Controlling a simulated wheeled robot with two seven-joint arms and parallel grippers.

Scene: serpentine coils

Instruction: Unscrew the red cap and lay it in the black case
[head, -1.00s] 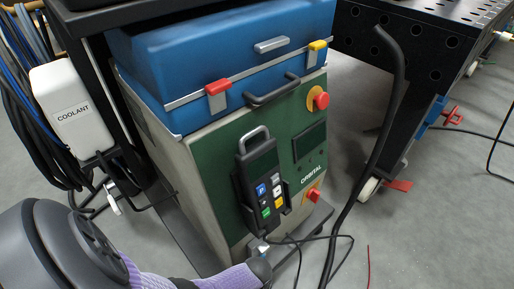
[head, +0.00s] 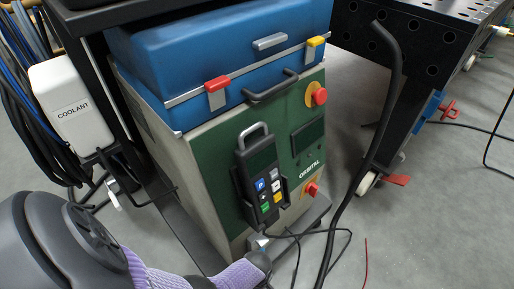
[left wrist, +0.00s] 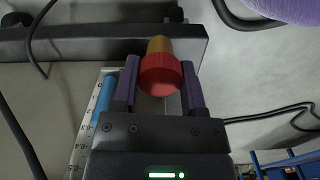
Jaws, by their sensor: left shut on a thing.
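The red cap (left wrist: 160,75) sits between the two purple fingers of my left gripper (left wrist: 160,88) in the left wrist view. The gripper is shut on it. A brass-coloured piece (left wrist: 160,44) meets the cap on its far side; I cannot tell whether the two are still threaded together. In the head view my left gripper (head: 258,264) is at the bottom, low in front of the green machine, and the cap cannot be made out there. I see no black case in either view. My right gripper is not in view.
The green and beige machine (head: 222,165) carries a blue case (head: 200,50) and a handheld pendant (head: 262,180). A thick black hose (head: 375,150) and thin cables lie to its right. A white coolant tank (head: 70,105) stands left. Grey floor is open at the right.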

